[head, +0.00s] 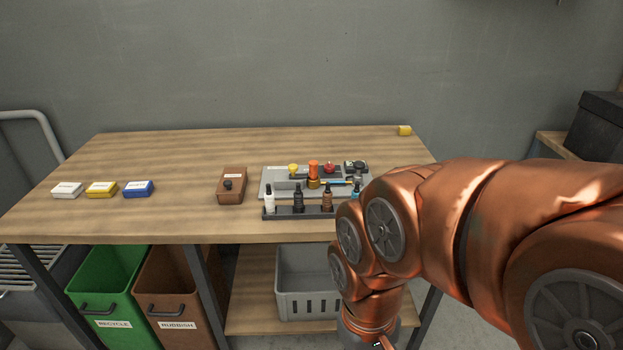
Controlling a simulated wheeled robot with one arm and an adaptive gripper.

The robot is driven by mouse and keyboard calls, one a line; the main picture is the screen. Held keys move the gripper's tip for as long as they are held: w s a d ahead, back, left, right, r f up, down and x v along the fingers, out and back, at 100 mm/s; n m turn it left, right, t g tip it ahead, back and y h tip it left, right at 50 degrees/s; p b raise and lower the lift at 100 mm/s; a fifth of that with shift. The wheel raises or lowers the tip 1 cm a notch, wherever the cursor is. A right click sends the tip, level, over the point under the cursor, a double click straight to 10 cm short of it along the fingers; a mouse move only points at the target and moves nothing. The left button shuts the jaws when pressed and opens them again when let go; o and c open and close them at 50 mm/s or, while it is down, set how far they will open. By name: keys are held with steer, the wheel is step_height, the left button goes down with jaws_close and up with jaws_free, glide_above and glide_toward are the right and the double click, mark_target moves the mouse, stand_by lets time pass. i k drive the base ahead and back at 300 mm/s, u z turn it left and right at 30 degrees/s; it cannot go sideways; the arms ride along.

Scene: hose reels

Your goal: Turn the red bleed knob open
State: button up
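The red knob (329,167) sits on a grey panel (268,187) on the wooden workbench, right of the middle of the head view. It is small here, and I cannot tell which way it is turned. An orange upright part (313,168) stands just left of it, with a yellow knob (293,169) farther left. Dark fittings (355,167) are to its right. My copper arm comes in from the right and bends down in front of the bench. My gripper is not in view, beyond the bottom edge.
A dark rack (300,213) with several small bottles stands in front of the panel. A brown box with a black knob (228,186) is to the left. White (67,190), yellow (101,190) and blue (138,189) blocks lie farther left. The bench's back is mostly clear.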

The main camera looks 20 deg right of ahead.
mark_target(329, 167)
steer(key=z, duration=0.3)
steer(key=i, duration=0.9)
steer(key=u, duration=0.4)
